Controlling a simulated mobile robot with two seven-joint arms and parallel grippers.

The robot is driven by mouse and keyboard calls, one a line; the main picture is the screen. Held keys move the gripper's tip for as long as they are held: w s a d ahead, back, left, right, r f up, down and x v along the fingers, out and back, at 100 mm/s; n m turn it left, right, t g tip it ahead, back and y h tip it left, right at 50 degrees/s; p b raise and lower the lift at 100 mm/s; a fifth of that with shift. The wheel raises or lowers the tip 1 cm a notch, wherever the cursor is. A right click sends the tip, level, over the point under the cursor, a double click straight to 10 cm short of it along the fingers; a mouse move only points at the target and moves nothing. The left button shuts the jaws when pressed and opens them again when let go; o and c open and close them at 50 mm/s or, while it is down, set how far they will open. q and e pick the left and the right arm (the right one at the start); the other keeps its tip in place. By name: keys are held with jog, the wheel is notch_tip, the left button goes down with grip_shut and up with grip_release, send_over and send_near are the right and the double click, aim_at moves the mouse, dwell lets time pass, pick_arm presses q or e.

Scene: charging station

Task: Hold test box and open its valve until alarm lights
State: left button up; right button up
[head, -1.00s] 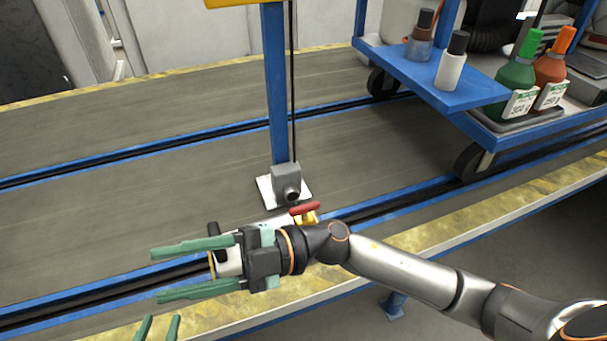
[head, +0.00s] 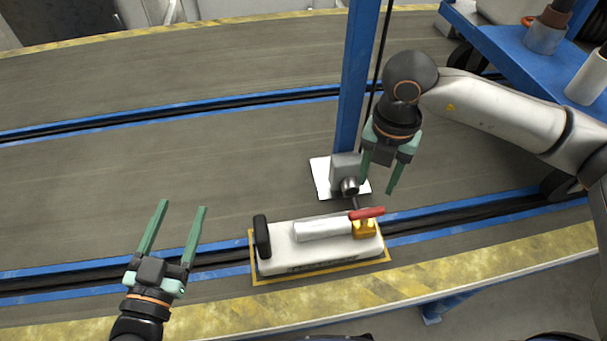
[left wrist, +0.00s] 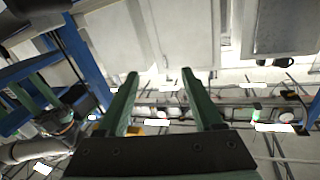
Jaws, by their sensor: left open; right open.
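The test box (head: 281,249) is a white block lying inside a yellow outline near the front edge of the platform. It has a black handle (head: 262,237) at its left end and a silver cylinder (head: 322,229) on top. A brass valve (head: 364,229) with a red lever (head: 367,213) is at its right end. My left gripper (head: 184,205) is open and empty, left of the box and apart from it. It also shows in the left wrist view (left wrist: 160,74). My right gripper (head: 379,184) is open and empty, above and behind the valve, pointing down.
A grey sensor (head: 344,170) on a white plate stands behind the box at the foot of a blue post (head: 357,80). A blue cart (head: 520,70) with containers stands at the back right. The platform left of the post is clear.

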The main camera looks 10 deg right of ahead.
aim_at(268, 240)
pick_arm(q)
jog(key=shift+o, duration=1.4)
jog(key=shift+s, duration=0.2)
jog(key=shift+o, duration=0.9)
jog(key=shift+w+f+m, duration=0.15)
jog(key=shift+m, duration=0.15)
jog(key=w+d+f+m+g+h, duration=0.25)
jog(key=m+h, duration=0.35)
jog(key=m, duration=0.8)
jog(key=w+d+f+m+g+h, duration=0.1)
jog(key=w+f+m+h, duration=0.35)
jog(key=m, duration=0.95)
jog(key=s+f+m+g, duration=0.1)
jog(key=f+m+g, duration=0.1)
jog(key=m+g, duration=0.2)
jog(key=s+a+f+m+g+h, duration=0.1)
jog(key=s+f+m+g, duration=0.1)
jog(key=m+g, duration=0.3)
jog(key=s+a+f+m+g+h, duration=0.1)
jog(key=f+m+g, duration=0.3)
jog(key=m, duration=0.7)
jog(key=shift+s+a+f+g, duration=0.2)
jog(key=shift+s+f+g, duration=0.05)
jog(key=shift+s, duration=0.35)
jog(key=shift+d, duration=0.15)
jog(key=d, duration=1.2)
jog(key=shift+s, duration=0.1)
